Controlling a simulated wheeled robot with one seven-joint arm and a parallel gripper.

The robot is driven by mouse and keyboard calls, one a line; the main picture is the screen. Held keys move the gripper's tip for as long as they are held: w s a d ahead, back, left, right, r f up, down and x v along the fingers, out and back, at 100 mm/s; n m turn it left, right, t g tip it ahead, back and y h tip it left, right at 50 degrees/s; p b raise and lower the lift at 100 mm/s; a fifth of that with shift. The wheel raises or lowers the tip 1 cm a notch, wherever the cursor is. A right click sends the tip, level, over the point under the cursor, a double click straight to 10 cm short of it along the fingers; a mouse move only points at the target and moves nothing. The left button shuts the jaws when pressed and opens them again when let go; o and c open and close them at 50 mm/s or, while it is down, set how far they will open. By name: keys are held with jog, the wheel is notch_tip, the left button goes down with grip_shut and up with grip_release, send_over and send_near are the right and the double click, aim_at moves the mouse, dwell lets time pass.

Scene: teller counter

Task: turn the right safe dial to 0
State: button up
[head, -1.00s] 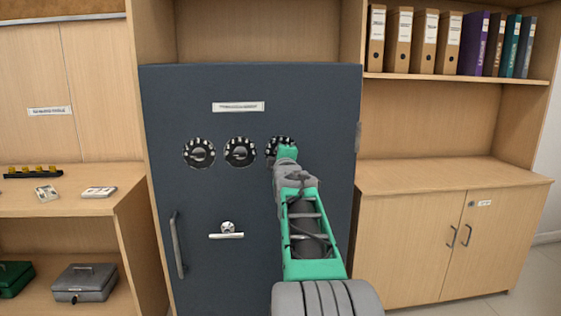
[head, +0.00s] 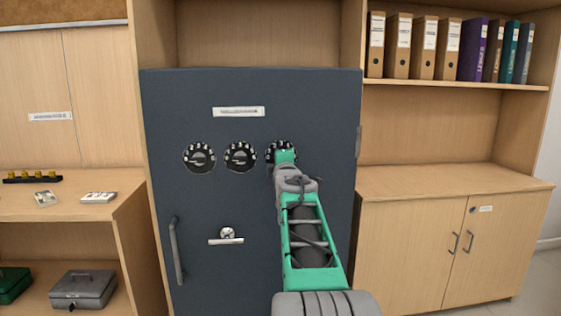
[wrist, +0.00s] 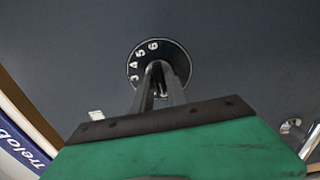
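The safe door (head: 255,200) is dark grey-blue with a row of three black dials with white marks. The right dial (head: 275,147) is partly hidden behind my green gripper (head: 284,154). In the wrist view the right dial (wrist: 182,60) shows the digits 3, 4, 5 and 6 along its upper left rim. My gripper's two dark fingers (wrist: 158,68) reach the dial's centre and lie close together there, seemingly closed on its knob. The knob itself is mostly hidden, and I cannot read which number is set.
The left dial (head: 199,157) and middle dial (head: 240,157) are beside it. Below are a round knob with a bar (head: 227,236) and a vertical door handle (head: 177,250). A wooden cabinet (head: 450,180) stands at right, shelves at left.

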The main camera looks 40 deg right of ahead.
jog(key=o, duration=0.3)
jog(key=v, duration=0.7)
jog(key=shift+s+a+p, duration=0.25)
jog(key=shift+s+p, duration=0.05)
jog(key=shift+s, duration=0.05)
